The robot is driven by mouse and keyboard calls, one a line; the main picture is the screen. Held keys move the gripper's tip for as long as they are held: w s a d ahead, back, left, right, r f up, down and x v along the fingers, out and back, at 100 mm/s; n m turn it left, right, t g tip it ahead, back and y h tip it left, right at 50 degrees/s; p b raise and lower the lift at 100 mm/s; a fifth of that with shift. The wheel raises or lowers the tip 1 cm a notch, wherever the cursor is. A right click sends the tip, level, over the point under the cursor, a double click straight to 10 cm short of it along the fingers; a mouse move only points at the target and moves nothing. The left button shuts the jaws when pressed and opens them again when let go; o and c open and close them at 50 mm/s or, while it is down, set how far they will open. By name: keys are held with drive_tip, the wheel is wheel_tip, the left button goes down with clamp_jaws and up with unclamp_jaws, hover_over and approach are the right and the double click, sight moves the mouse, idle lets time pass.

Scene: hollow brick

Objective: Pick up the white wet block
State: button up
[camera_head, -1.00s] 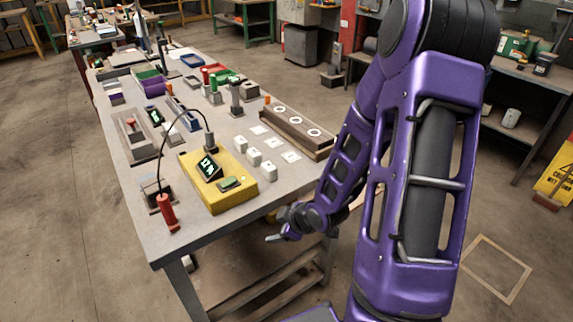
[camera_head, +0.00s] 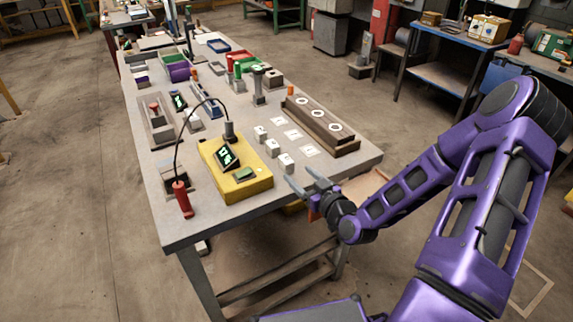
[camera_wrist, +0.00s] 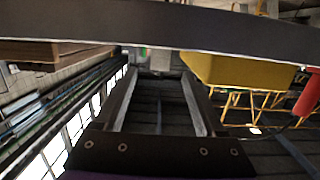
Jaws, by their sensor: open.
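Three small white blocks stand in a row on the table (camera_head: 225,222), right of the yellow tester: a far one (camera_head: 260,133), a middle one (camera_head: 271,147) and a near one (camera_head: 286,162). I cannot tell by look which is wet. The yellow tester (camera_head: 238,190) has a small lit display and a probe on a black cable. My gripper (camera_head: 299,176) is open and empty at the table's front edge, close to the near block. In the wrist view its fingers (camera_wrist: 161,75) are spread; a small pale thing (camera_wrist: 160,60) shows between their tips, partly hidden by a dark edge.
White squares (camera_head: 293,134) lie right of the blocks. A brown wooden rack (camera_head: 325,135) with white rings stands beyond them. Bins and trays fill the far table.

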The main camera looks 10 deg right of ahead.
sight(290, 166)
drive_tip(key=x, duration=0.8)
drive_tip(key=shift+w+r, duration=0.15)
drive_tip(key=shift+w, duration=0.1)
clamp_jaws()
